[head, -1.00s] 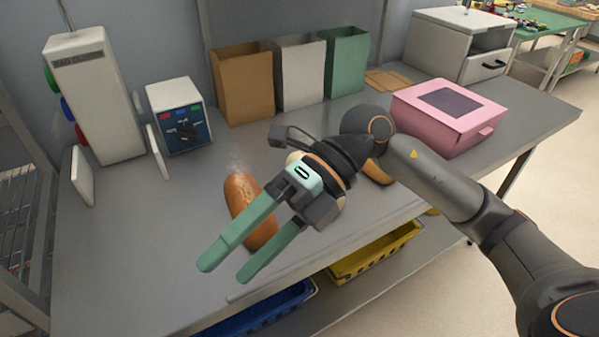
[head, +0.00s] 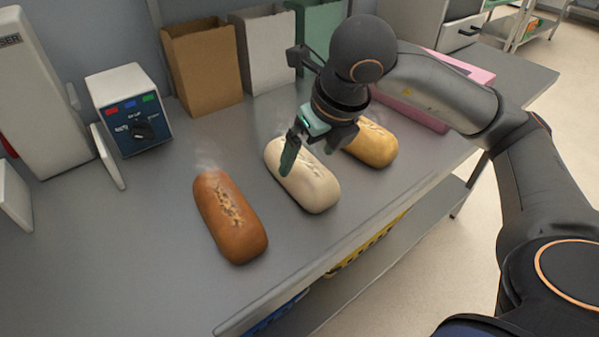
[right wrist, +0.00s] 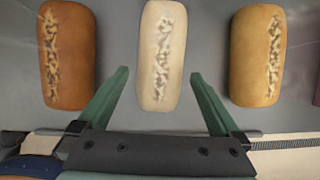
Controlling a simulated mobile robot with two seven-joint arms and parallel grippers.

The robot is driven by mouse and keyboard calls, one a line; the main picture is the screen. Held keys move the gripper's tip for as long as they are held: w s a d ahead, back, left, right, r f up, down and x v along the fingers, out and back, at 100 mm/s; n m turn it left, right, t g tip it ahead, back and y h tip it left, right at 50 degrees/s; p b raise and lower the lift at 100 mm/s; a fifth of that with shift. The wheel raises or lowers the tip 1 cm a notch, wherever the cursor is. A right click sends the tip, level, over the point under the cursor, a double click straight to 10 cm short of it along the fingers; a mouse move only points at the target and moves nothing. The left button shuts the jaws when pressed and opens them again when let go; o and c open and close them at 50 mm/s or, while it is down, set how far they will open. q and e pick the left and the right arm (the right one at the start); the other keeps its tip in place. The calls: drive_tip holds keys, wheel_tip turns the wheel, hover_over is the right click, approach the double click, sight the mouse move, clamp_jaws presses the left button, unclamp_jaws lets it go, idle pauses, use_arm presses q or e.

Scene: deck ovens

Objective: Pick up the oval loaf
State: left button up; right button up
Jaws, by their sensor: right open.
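Three long rounded loaves lie on the grey table: a brown one (head: 230,217), a cream one (head: 303,176) and a golden one (head: 372,146). All have similar shapes, so I cannot tell which is called the oval loaf. My right gripper (head: 308,152) points down over the cream loaf, hiding part of it. In the right wrist view its open fingers (right wrist: 160,74) appear on either side of the near end of the cream loaf (right wrist: 162,55), with nothing held. The brown loaf (right wrist: 67,55) is left of them, the golden loaf (right wrist: 258,55) right. My left gripper is out of view.
A control box (head: 130,110) and white upright panels stand at the left. Brown (head: 203,75), white (head: 265,55) and green (head: 318,30) bags stand along the back. A pink box (head: 425,112) is partly behind my arm.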

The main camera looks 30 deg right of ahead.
sight(305, 161)
drive_tip(key=x, duration=0.5)
drive_tip(key=shift+w+f, duration=0.25)
drive_tip(key=shift+w, duration=0.05)
drive_tip(key=shift+c, duration=0.2)
drive_tip(key=c, duration=1.2)
drive_tip(key=shift+r, duration=0.1)
drive_tip(key=shift+c, duration=0.4)
